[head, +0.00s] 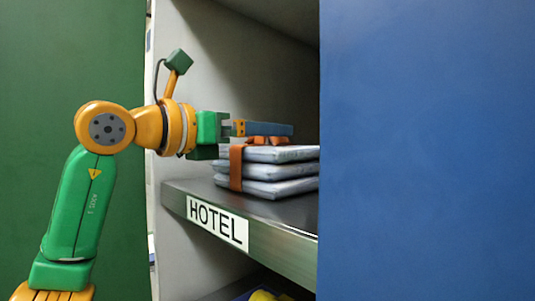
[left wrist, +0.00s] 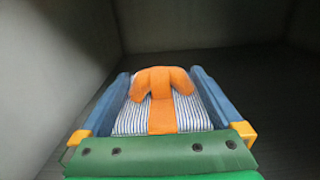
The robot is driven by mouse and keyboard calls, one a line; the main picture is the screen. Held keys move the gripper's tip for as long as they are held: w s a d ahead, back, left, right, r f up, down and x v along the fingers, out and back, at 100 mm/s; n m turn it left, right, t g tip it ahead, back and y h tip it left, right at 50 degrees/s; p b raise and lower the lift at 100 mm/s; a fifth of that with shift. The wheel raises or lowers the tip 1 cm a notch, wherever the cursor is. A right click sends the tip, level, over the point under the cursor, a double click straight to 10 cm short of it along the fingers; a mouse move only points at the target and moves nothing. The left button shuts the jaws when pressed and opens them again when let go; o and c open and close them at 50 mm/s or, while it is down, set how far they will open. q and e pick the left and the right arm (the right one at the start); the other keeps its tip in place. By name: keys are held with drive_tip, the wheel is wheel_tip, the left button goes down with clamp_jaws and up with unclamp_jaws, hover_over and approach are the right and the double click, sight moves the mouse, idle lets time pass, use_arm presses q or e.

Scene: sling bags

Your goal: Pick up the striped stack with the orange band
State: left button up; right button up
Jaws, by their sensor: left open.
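The striped stack (head: 278,187) is several folded grey-white layers on the shelf, tied with an orange band (head: 236,168) that has a bow on top. In the left wrist view the stack (left wrist: 193,112) shows blue and white stripes, with the orange band (left wrist: 162,115) down its middle. My left gripper (head: 290,130) reaches in from the left at the height of the stack's top. Its blue fingers (left wrist: 163,80) are open, one on each side of the stack in the left wrist view. I cannot tell whether they touch it. My right gripper is not in view.
The stack sits on a dark shelf (head: 200,192) with a metal front edge and a HOTEL label (head: 217,222). A blue panel (head: 430,150) closes off the right side. A green panel (head: 60,60) stands at left. Something yellow (head: 264,295) shows on a lower level.

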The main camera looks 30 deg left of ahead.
use_arm(q)
drive_tip(key=x, duration=0.2)
drive_tip(key=shift+w+d+f, duration=0.15)
drive_tip(key=shift+w, duration=0.15)
drive_tip(key=shift+s, duration=0.25)
drive_tip(key=c, duration=0.8)
drive_tip(key=shift+w, duration=0.1)
clamp_jaws()
